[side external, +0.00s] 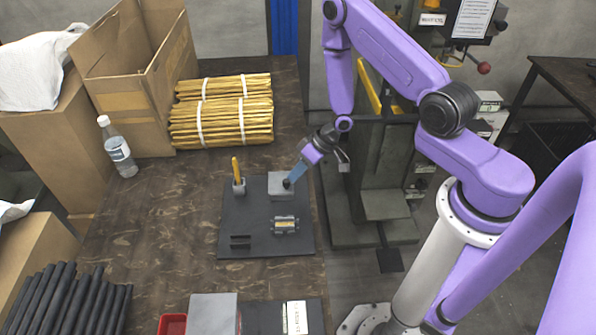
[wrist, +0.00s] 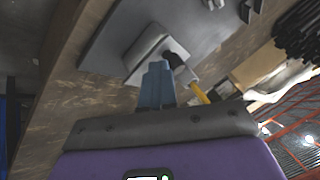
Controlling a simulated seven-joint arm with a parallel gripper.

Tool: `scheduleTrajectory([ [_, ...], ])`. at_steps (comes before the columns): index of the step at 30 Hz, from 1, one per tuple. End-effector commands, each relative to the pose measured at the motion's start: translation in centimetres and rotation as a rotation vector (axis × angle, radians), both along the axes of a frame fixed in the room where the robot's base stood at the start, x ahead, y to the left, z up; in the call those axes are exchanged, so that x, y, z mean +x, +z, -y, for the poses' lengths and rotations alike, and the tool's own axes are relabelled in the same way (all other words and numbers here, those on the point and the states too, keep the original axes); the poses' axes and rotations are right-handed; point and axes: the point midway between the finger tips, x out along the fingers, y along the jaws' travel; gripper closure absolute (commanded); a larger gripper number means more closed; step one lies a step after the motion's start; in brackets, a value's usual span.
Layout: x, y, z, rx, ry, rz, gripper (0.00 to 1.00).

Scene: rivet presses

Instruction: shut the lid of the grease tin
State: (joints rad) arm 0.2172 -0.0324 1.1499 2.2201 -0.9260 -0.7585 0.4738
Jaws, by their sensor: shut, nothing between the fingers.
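A grey, square, box-like thing (side external: 280,190), which I take to be the grease tin, sits at the back right of a dark plate (side external: 262,240). In the wrist view it shows as a pale grey slab-like shape (wrist: 146,46) just beyond my fingers. I cannot tell for sure how far its lid stands open. My gripper (side external: 290,182) has blue fingers and comes in from the upper right, its tips at the tin's right part. In the wrist view the gripper (wrist: 158,68) is shut and empty, and its fingers hide part of the tin. Contact is unclear.
A grey holder with a yellow-handled tool (side external: 236,170) stands left of the tin. A small metal fixture (side external: 285,225) and a slotted dark block (side external: 240,241) are in front. Bundled yellow sticks (side external: 222,122) lie behind.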

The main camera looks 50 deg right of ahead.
Motion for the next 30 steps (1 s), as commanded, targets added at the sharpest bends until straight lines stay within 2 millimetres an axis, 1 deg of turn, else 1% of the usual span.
scheduleTrajectory([
  [1,-0.3,0.0,-1.0,0.007,0.03,0.0,1.0],
  [5,-0.3,0.0,-1.0,0.008,0.034,-0.001,1.0],
  [22,0.4,0.2,0.7,0.007,0.026,0.001,1.0],
  [26,0.1,1.0,1.3,0.006,0.022,0.001,1.0],
  [30,-0.7,2.7,2.3,0.006,0.022,0.003,1.0],
])
